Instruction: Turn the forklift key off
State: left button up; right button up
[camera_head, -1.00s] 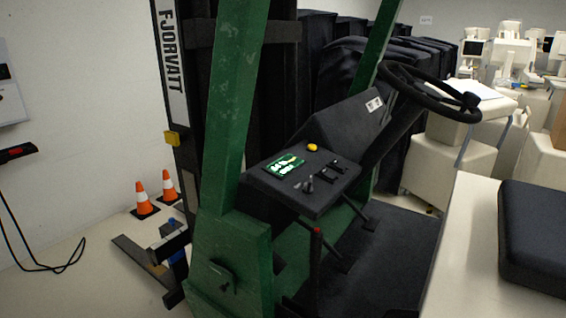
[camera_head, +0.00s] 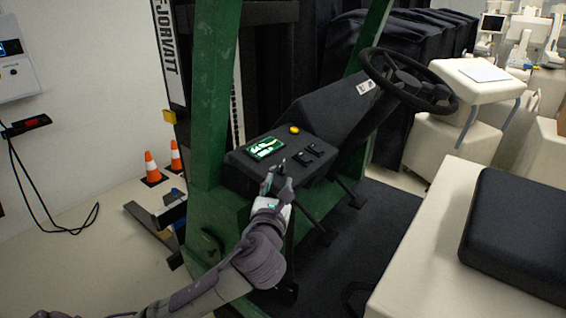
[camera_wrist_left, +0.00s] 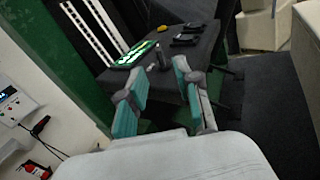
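The forklift's black control panel (camera_head: 317,162) has a lit green display (camera_head: 264,148), a yellow button (camera_head: 294,129) and two dark levers or switches (camera_head: 309,154). My left gripper (camera_head: 277,181) is at the panel's near edge, below the display. In the left wrist view my left gripper (camera_wrist_left: 160,80) is open, its teal-padded fingers apart with nothing held. A small dark upright piece, likely the key (camera_wrist_left: 161,55), stands on the panel just beyond and between the fingertips. In the head view the gripper largely hides that spot. My right gripper is not in view.
The green forklift post (camera_head: 212,100) stands left of the panel and the steering wheel (camera_head: 408,80) is at its upper right. A black seat (camera_head: 515,225) on a pale base is at the right. Orange cones (camera_head: 152,166) stand on the floor at the left.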

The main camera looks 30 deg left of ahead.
aim_at(282, 169)
pick_arm(q)
jog(key=p+x, duration=0.1)
jog(key=x, duration=0.7)
jog(key=shift+w+a, duration=0.15)
jog(key=shift+w, duration=0.1)
grip_shut()
